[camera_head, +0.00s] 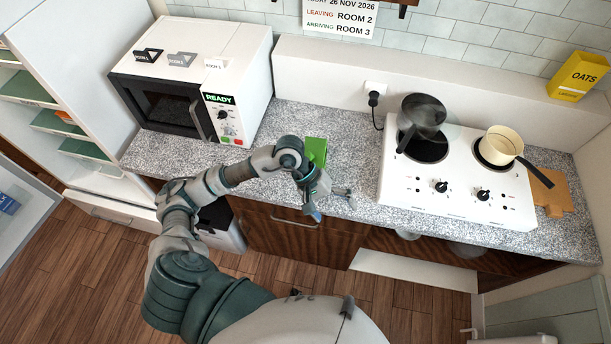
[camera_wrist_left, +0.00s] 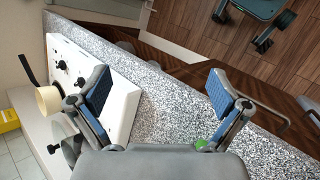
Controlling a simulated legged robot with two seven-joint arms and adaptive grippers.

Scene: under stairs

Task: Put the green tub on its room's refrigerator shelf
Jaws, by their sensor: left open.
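The green tub (camera_head: 317,149) stands on the speckled counter between the microwave and the stove, partly hidden behind my left gripper. My left gripper (camera_head: 332,204) is open and empty, at the counter's front edge, on the near side of the tub. In the left wrist view its spread fingers (camera_wrist_left: 158,92) have only counter and floor between them. A small green patch (camera_wrist_left: 201,144), probably the tub, shows there beside a finger's base. A white unit with green-edged shelves (camera_head: 28,88), seemingly the refrigerator, stands open at the left. My right gripper is not in view.
The microwave (camera_head: 190,75) bears several room tags and reads READY. A sign (camera_head: 340,16) reads leaving Room 2, arriving Room 3. An open door (camera_head: 25,215) fills the lower left.

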